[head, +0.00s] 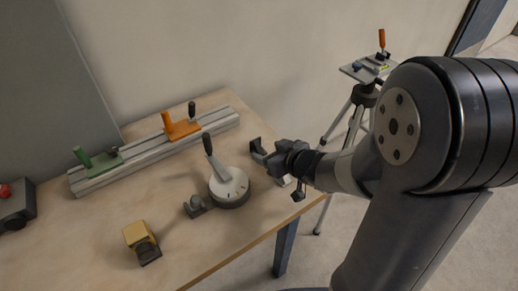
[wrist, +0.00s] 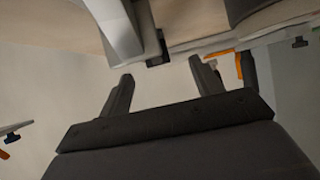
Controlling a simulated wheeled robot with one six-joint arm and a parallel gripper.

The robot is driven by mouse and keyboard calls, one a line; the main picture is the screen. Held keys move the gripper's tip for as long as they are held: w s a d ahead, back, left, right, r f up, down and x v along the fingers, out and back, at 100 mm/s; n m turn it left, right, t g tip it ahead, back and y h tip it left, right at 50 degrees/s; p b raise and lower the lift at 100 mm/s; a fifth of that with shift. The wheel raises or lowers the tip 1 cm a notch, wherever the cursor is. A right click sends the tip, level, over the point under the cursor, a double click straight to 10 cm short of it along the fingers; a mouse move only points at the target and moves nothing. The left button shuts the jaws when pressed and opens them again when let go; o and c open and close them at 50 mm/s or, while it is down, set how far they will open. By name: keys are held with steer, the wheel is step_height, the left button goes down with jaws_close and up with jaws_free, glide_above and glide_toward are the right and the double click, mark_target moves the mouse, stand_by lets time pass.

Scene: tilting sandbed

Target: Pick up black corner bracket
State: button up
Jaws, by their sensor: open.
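My gripper (head: 268,158) is at the right edge of the table, fingers pointing left. In the wrist view its two fingers stand apart with nothing between them (wrist: 160,69). A dark angular piece (head: 256,146) just beyond the fingers looks like the black corner bracket, but I cannot fully tell it from a fingertip. In the wrist view a small dark block (wrist: 157,50) shows ahead of the finger gap, partly hidden by a pale metal part (wrist: 116,28). A dark grey bracket-like piece (head: 195,207) lies left of the dial.
A round dial with a black-handled lever (head: 229,187) stands close left of the gripper. A metal rail (head: 150,150) with green and orange clamps lies behind. A yellow block (head: 139,236) sits at the front. A tripod (head: 352,100) stands beyond the table. Bare table (head: 80,230) lies front left.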

mark_target(259, 147)
steer(key=x, duration=0.1)
steer(key=b+x, duration=0.1)
steer(key=x, duration=0.3)
steer(key=shift+w+d+f+b, duration=0.25)
steer(key=shift+f+b, duration=0.1)
steer(key=shift+b, duration=0.05)
steer(key=shift+w+a+f, duration=0.1)
steer(key=shift+w+a, duration=0.1)
steer(key=shift+w, duration=0.1)
jaws_close()
